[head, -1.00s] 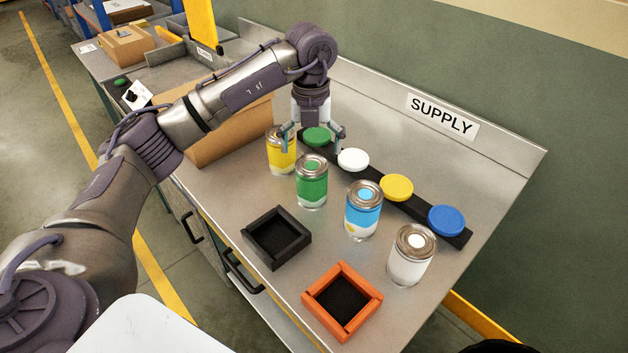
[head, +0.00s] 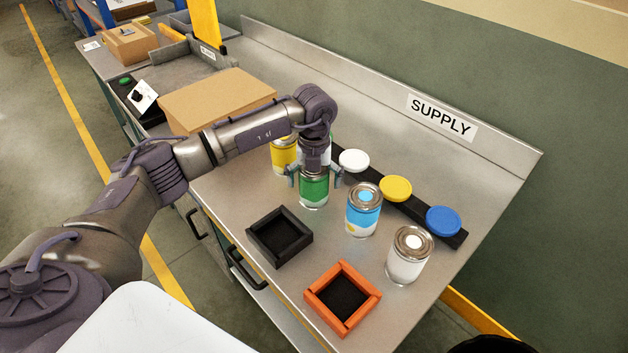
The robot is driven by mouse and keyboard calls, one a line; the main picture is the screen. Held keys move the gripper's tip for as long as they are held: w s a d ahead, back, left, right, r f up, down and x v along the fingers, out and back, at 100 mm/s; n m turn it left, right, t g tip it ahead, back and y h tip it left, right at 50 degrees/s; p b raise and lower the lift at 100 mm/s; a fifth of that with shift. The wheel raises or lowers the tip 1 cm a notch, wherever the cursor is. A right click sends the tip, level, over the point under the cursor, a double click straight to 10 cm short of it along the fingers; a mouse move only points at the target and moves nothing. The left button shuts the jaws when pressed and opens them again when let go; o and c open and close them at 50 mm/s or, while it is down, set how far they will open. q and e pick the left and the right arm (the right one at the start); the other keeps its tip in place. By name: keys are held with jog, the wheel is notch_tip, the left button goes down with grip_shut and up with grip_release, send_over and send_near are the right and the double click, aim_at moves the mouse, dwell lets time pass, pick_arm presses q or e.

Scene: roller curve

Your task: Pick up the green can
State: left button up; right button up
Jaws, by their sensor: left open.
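The green can (head: 314,190) stands upright on the metal supply table, between the yellow can and the blue can. My left gripper (head: 314,181) is over it, pointing down, with its fingers open on the left and right sides of the can's upper part. The gripper hides the can's lid. I cannot tell whether the fingers touch the can. My right gripper is not in view.
The yellow can (head: 283,156) stands close behind left, partly hidden by my arm. The blue can (head: 363,210) and white can (head: 409,256) stand to the right. A black tray (head: 279,259) and an orange tray (head: 371,304) lie in front. Coloured discs, including a yellow one (head: 395,188), sit on a black strip behind.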

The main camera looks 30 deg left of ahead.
pick_arm(q)
jog(key=c, duration=0.9)
jog(key=shift+s, duration=0.15)
jog(key=shift+c, duration=1.2)
jog(key=shift+f, duration=0.1)
